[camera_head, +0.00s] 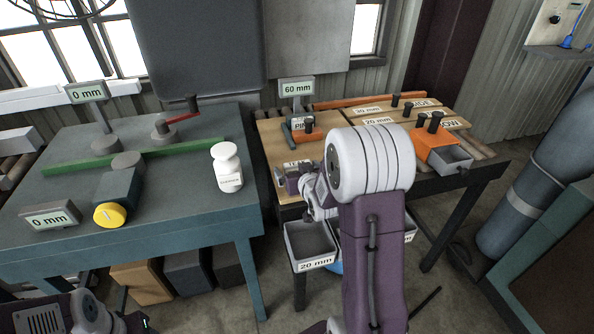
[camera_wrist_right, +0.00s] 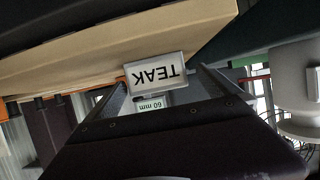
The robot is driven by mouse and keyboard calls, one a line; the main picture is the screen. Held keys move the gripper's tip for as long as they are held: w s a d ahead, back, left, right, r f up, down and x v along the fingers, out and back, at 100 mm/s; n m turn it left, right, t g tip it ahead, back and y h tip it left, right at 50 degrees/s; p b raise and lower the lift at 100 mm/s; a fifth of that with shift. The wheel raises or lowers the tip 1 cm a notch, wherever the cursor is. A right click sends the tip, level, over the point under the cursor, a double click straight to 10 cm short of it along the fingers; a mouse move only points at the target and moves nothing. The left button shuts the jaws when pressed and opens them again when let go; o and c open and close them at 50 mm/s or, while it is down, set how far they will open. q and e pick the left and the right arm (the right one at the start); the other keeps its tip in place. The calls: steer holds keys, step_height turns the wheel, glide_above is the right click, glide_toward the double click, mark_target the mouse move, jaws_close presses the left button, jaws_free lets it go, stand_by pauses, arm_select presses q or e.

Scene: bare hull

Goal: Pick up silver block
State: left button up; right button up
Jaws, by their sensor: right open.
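I cannot make out a silver block for certain in either view. My right gripper (camera_head: 289,180) is at the front left edge of the wooden bench (camera_head: 345,117), partly hidden by my own wrist and arm. In the right wrist view its two dark fingers (camera_wrist_right: 163,80) stand apart, open, with nothing seen held between them. A white TEAK label (camera_wrist_right: 156,73), upside down in that view, shows in the gap beyond the fingers. Part of my left arm shows at the lower left of the head view, but its gripper is not seen.
A teal table (camera_head: 215,215) at left carries a white bottle (camera_head: 227,168), a yellow-knobbed device (camera_head: 110,214) and 0 mm displays. A 20 mm bin (camera_head: 310,244) hangs in front. An orange fixture (camera_head: 432,142) and grey cylinder (camera_head: 535,190) are right.

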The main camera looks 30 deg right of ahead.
mark_target(295, 163)
steer(key=x, duration=0.5)
steer(key=shift+d+r, duration=0.1)
steer(key=shift+d, duration=0.15)
steer(key=shift+s+r, duration=0.1)
steer(key=c, duration=1.6)
steer(key=shift+r+p, duration=0.6)
steer(key=shift+r, duration=1.7)
steer(key=s+d+r+p, duration=0.3)
steer(key=s+r, duration=0.3)
steer(key=s, duration=0.4)
step_height(295, 163, up, 9)
steer(key=s+p, duration=0.1)
steer(key=p, duration=0.7)
steer(key=shift+d, duration=0.3)
